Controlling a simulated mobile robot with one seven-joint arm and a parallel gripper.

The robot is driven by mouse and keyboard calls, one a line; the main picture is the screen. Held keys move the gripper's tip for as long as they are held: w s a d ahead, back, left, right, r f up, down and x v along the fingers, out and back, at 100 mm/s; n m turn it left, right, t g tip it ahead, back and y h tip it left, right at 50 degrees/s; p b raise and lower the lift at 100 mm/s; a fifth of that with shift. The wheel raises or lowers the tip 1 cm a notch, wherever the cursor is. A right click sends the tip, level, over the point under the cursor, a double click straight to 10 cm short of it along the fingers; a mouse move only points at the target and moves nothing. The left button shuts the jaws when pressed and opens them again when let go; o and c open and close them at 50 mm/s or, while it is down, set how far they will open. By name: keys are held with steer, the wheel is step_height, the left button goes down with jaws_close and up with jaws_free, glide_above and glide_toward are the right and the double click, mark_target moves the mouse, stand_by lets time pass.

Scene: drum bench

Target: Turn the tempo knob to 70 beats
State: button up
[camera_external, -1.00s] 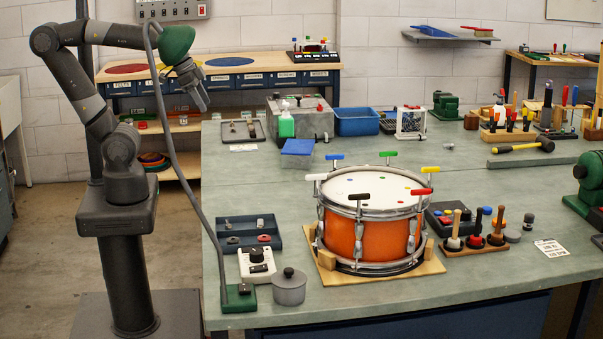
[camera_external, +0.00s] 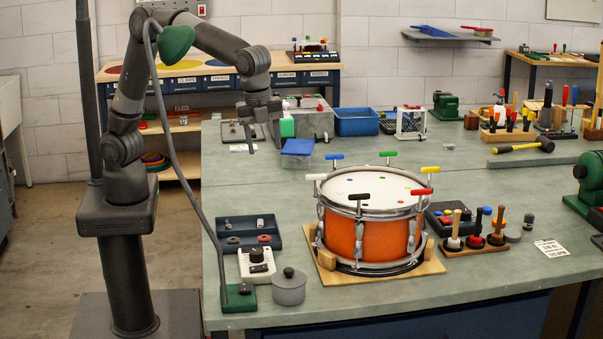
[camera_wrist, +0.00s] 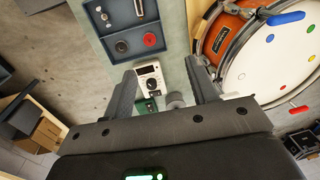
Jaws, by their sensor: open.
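The tempo box (camera_external: 257,264) is a small white unit with a black knob (camera_external: 256,255) on its face, near the bench's front left edge. In the wrist view the tempo box (camera_wrist: 151,88) shows between my fingers, below me, with its knob (camera_wrist: 149,69). The knob's setting is too small to read. My gripper (camera_external: 264,148) is open and empty, pointing down, high above the bench and farther back than the tempo box. In the wrist view its two fingers (camera_wrist: 163,88) stand wide apart on either side of the box, not touching it.
A blue-grey tray (camera_external: 247,243) with small parts lies behind the tempo box. A lidded grey pot (camera_external: 289,288) and a green block (camera_external: 239,299) stand in front. An orange drum (camera_external: 366,237) with upright T-handled keys stands to the right. A cable hangs at the left.

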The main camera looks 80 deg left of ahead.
mark_target(256, 252)
steer(key=s+d+f+m+g, duration=0.1)
steer(key=s+d+f+m, duration=0.15)
steer(key=d+f, duration=0.45)
steer(key=s+d+f+m+g, duration=0.1)
steer(key=d+f+m, duration=0.25)
steer(key=d, duration=0.75)
steer(key=f, duration=1)
steer(key=shift+s+a, duration=0.3)
steer(key=shift+c, duration=0.4)
steer(key=c, duration=0.9)
